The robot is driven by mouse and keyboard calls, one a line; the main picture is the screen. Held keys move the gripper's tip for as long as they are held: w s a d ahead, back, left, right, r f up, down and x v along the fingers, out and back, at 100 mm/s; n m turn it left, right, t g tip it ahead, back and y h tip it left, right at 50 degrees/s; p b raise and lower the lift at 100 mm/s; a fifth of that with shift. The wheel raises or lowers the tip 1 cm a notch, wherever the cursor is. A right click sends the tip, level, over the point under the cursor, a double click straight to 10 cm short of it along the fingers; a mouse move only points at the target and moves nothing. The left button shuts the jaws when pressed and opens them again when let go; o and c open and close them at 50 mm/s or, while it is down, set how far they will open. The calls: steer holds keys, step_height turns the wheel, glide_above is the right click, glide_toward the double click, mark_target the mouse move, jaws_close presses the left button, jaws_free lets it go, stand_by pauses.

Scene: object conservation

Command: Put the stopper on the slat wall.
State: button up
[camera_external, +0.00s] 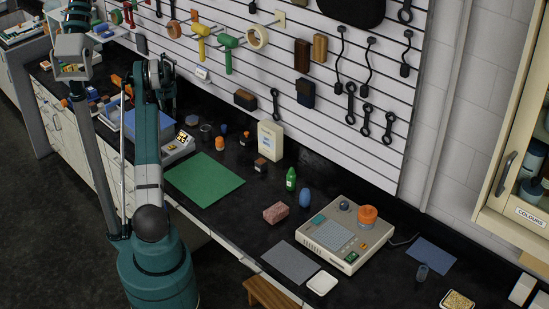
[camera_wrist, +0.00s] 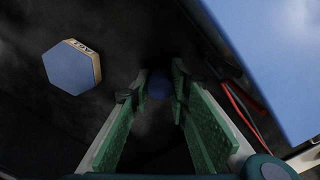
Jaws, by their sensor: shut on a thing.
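My gripper (camera_wrist: 159,78) shows in the wrist view with its two green-padded fingers closed around a small dark blue rounded thing (camera_wrist: 158,87) at their tips. This may be the stopper; most of it is in shadow and its full shape cannot be made out. In the external view my arm reaches over the left part of the bench, and its fingers cannot be picked out there. The white slat wall (camera_external: 345,150) stands behind the bench, with tools hung on it and bare slats low on its right side.
A blue box (camera_wrist: 285,60) is close on the right in the wrist view. A blue hexagonal block (camera_wrist: 70,67) lies at left. On the bench are a green mat (camera_external: 205,178), a beige machine (camera_external: 340,235) and a white carton (camera_external: 270,140). Hanging mallets and wrenches project from the wall.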

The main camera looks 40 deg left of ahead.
mark_target(170, 115)
steer(key=shift+f, duration=0.2)
steer(key=o, duration=0.8)
steer(key=shift+r, duration=0.2)
step_height(170, 115, up, 12)
steer(key=shift+o, duration=0.6)
